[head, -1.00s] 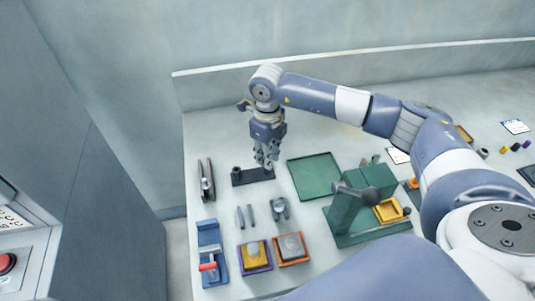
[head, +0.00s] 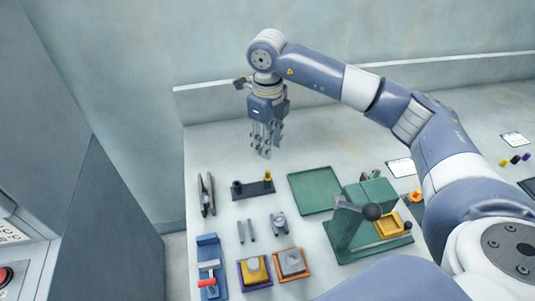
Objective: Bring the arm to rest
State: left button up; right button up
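My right gripper (head: 266,150) hangs fingers-down above the back left of the bench, over bare surface behind the dark rack block. Nothing shows in its fingers. They are seen close together from this side, so their opening is unclear. The dark rack block (head: 252,189) lies in front of and below it, apart from the fingers. A small yellow-topped piece (head: 267,175) stands upright at the block's right end. My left gripper is not in view.
A green tray (head: 314,190) and a green press (head: 352,215) with a yellow square part stand to the right. Pliers (head: 206,194), a blue fixture (head: 209,265) and two framed blocks lie in front. A low wall (head: 400,75) runs behind. Open bench lies behind the tray.

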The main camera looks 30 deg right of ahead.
jog(key=shift+r, duration=0.65)
